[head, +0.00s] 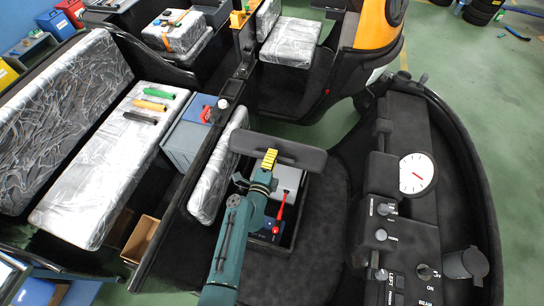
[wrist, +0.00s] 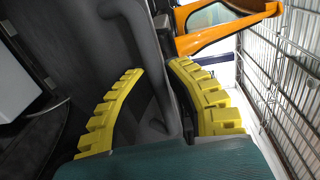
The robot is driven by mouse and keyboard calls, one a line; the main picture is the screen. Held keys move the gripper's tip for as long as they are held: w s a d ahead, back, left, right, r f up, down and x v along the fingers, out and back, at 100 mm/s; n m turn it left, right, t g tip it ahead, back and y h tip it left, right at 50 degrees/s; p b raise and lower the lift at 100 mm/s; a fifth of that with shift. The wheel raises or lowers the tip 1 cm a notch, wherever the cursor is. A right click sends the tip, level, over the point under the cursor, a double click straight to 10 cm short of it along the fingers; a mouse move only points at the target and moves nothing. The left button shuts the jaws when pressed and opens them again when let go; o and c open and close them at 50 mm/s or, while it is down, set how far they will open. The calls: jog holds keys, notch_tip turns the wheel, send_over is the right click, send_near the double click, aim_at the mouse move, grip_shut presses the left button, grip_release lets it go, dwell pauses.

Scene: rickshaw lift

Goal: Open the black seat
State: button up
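The black seat (head: 300,153) is tipped up and shows nearly edge-on in the head view, with the box under it uncovered. My gripper (head: 268,160) is at the middle-left of the seat's raised edge. In the wrist view, its yellow fingers (wrist: 160,95) are spread apart on either side of a dark grey padded edge (wrist: 154,40), which looks like the seat. A dark gap shows between the left finger and this edge. Contact at the fingertips is not clear. Part of the seat is hidden behind my gripper.
The open box (head: 292,240) holds a red-handled item (head: 281,207) and a pale unit. A plastic-covered backrest (head: 219,165) stands close on the left. The dashboard with a white dial (head: 417,174) is on the right. Black floor (head: 325,235) lies between.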

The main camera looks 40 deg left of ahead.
jog(key=o, duration=0.4)
jog(key=shift+f, duration=0.1)
jog(key=shift+s+d, duration=0.1)
jog(key=shift+s, duration=0.1)
jog(key=v, duration=1.1)
jog(key=shift+s+d, duration=0.15)
jog(key=shift+s, duration=0.15)
